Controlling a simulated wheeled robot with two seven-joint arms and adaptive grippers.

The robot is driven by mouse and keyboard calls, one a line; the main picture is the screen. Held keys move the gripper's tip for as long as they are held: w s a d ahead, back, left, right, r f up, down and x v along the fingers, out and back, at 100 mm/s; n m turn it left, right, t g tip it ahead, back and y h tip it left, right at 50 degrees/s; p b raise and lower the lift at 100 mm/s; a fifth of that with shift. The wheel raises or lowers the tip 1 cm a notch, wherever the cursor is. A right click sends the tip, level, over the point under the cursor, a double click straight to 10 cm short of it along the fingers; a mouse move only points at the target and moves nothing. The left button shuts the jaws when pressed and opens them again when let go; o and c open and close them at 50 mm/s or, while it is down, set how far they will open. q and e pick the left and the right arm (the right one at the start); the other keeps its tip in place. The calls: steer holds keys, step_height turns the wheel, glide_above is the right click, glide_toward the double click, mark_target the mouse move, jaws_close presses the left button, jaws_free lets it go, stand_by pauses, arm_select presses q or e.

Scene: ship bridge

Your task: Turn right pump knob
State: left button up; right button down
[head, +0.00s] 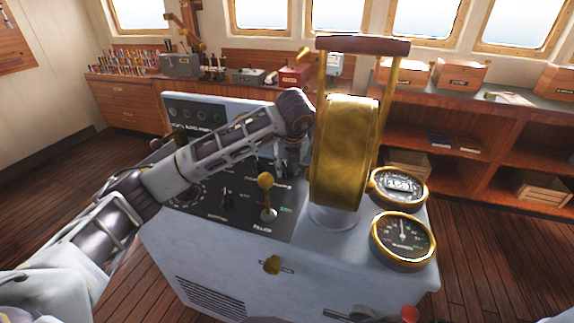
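The control console (225,265) is a pale grey block with a dark sloping panel of dials, switches and small labels. A small black knob (227,198) sits on the panel, left of a brass ball-topped lever (267,190). I cannot read the labels well enough to tell which knob is the right pump knob. My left arm reaches across the panel from the left. My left gripper (283,165) points down over the panel's upper right part, close beside the brass telegraph. Its fingers are small and dark against the panel, and they partly hide what is under them.
The large brass telegraph (345,150) with a wooden handle stands just right of my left gripper. Two brass-rimmed gauges (403,240) (399,187) sit to its right. A brass knob (272,264) is on the front face. A red-tipped handle (409,313) shows at the bottom edge.

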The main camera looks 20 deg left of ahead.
mark_target(287, 167)
arm_select(q)
step_height(287, 167, up, 10)
stand_by(0.8)
stand_by(0.4)
